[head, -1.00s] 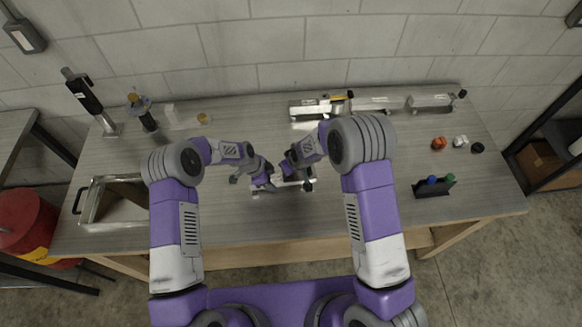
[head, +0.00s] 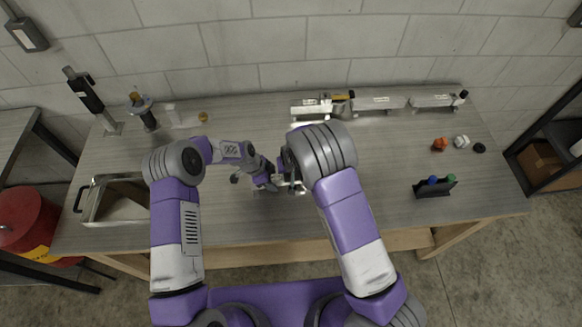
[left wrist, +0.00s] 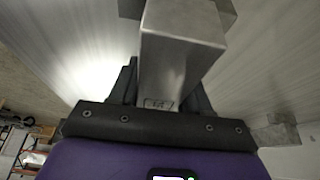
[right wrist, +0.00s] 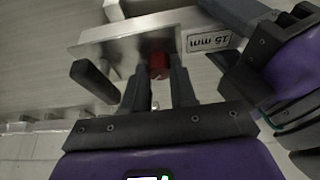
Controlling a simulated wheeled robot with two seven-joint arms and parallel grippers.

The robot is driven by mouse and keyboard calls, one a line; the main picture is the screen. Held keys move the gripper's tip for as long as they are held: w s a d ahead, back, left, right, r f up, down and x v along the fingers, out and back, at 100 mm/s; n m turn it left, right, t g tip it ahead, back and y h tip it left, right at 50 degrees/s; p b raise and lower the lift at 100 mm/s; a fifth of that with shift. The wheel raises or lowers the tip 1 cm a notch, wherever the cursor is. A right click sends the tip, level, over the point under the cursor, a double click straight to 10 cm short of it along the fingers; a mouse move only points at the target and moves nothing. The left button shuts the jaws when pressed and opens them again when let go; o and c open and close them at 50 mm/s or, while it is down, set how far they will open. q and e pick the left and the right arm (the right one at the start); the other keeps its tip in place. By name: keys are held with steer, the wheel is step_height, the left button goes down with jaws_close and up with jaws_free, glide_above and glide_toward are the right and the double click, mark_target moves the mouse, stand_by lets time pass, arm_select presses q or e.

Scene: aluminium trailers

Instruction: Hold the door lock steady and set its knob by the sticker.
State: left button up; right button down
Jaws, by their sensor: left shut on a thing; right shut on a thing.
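The door lock (head: 291,188) is a bright metal bar at the middle of the table, mostly hidden by my arms in the head view. My left gripper (head: 272,180) is shut on its metal body, which fills the jaws in the left wrist view (left wrist: 180,60). A red knob (right wrist: 158,64) sits beside the sticker. My right gripper (right wrist: 157,82) is shut on this knob; my right arm hides it in the head view. A dark lever (right wrist: 95,81) shows left of the knob.
Metal lock units (head: 376,103) stand along the back. Orange (head: 439,144), white (head: 461,142) and black (head: 479,148) small parts lie at right, behind a black holder (head: 424,190). A metal tray (head: 91,204) is at left. The front right table is clear.

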steer(key=c, duration=0.9)
jaws_free()
steer(key=shift+r, duration=0.1)
steer(key=v, duration=1.2)
arm_select(q)
steer(key=o, duration=1.4)
